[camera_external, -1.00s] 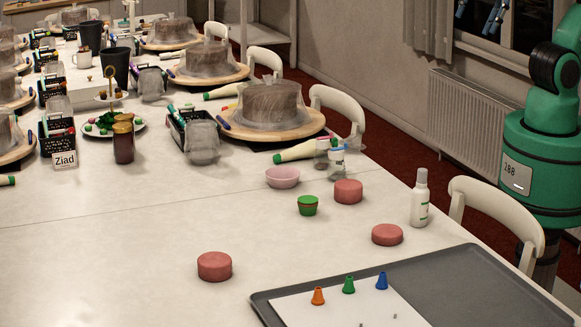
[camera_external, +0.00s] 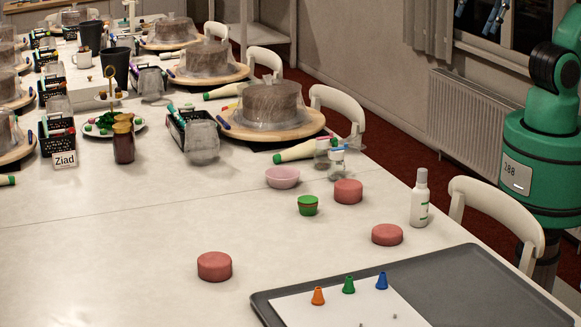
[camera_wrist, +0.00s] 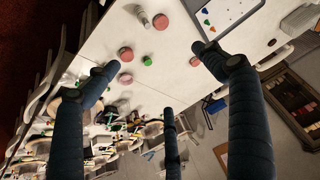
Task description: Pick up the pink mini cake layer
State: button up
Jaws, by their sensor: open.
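Three pink mini cake layers stand apart on the white table. One is at the front left (camera_external: 214,266), one by the green cups (camera_external: 348,191), and one near the tray (camera_external: 387,235). In the wrist view they show small and far off: one layer at the top (camera_wrist: 160,21), one left of centre (camera_wrist: 126,53), one near the right finger (camera_wrist: 195,61). My gripper (camera_wrist: 155,70) is open and empty, its dark fingers spread high above the table. Only its fingertips (camera_external: 480,14) show at the top right of the external view.
A grey tray (camera_external: 455,275) with a white sheet and orange, green and blue nozzles lies at the front right. A white bottle (camera_external: 420,200), green cups (camera_external: 308,205) and a pink bowl (camera_external: 282,177) stand near the layers. Covered cakes on turntables (camera_external: 268,132) fill the back. The front left is clear.

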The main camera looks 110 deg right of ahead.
jog(key=shift+w, duration=0.15)
jog(key=g, duration=0.6)
send_over(388, 230)
notch_tip(388, 230, down, 36)
jog(key=shift+f+m, duration=0.3)
jog(key=shift+f, duration=0.25)
jog(key=shift+f+b, duration=0.8)
jog(key=shift+f, duration=3.5)
